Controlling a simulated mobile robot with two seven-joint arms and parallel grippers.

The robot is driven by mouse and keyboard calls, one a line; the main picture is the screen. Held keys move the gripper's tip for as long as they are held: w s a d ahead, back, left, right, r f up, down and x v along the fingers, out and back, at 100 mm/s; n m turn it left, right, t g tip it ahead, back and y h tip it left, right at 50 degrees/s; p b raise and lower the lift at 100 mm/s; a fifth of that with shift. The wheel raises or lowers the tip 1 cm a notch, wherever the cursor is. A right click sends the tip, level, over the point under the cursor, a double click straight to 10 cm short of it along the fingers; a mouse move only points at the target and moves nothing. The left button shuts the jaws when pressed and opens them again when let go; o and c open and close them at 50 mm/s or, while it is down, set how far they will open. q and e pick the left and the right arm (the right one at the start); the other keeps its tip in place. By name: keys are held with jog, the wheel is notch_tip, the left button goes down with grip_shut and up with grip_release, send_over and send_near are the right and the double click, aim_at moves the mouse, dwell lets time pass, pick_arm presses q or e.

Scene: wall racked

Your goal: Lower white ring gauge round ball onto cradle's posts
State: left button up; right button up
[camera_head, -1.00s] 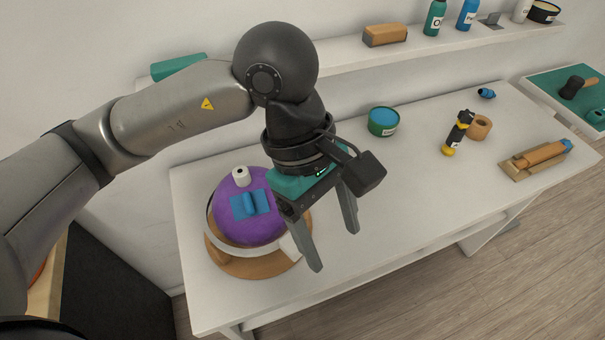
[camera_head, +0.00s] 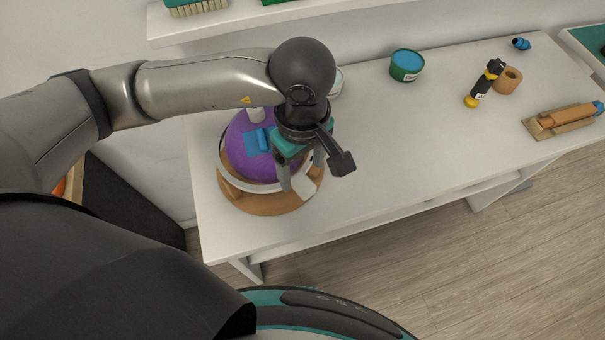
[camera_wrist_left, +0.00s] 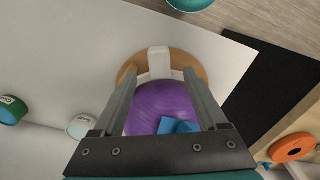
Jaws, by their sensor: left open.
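The purple ball (camera_head: 249,147) has a blue patch (camera_head: 257,139) and a white knob (camera_head: 256,115) on it. It sits over the round tan cradle (camera_head: 262,205) at the table's left. The white ring gauge (camera_head: 231,187) goes around the ball's lower part; whether it rests on the posts I cannot tell. Its white tab (camera_head: 303,188) sticks out at the front right. My left gripper (camera_head: 303,179) is open at that tab. In the left wrist view the tab (camera_wrist_left: 158,61) shows between the spread fingers (camera_wrist_left: 159,78), with the ball (camera_wrist_left: 160,105) nearer. My right gripper is not in view.
A green tin with blue top (camera_head: 406,66), a black-and-yellow tool (camera_head: 484,84), a tan ring (camera_head: 508,81) and a wooden block piece (camera_head: 562,121) stand to the right. A white can (camera_head: 336,83) is partly behind my wrist. The table's front middle (camera_head: 400,150) is clear.

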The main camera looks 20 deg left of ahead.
aim_at(302, 182)
pick_arm(q)
jog(key=shift+f, duration=2.05)
grip_shut()
jog(key=c, duration=0.6)
grip_release()
grip_shut()
jog(key=shift+r, duration=0.1)
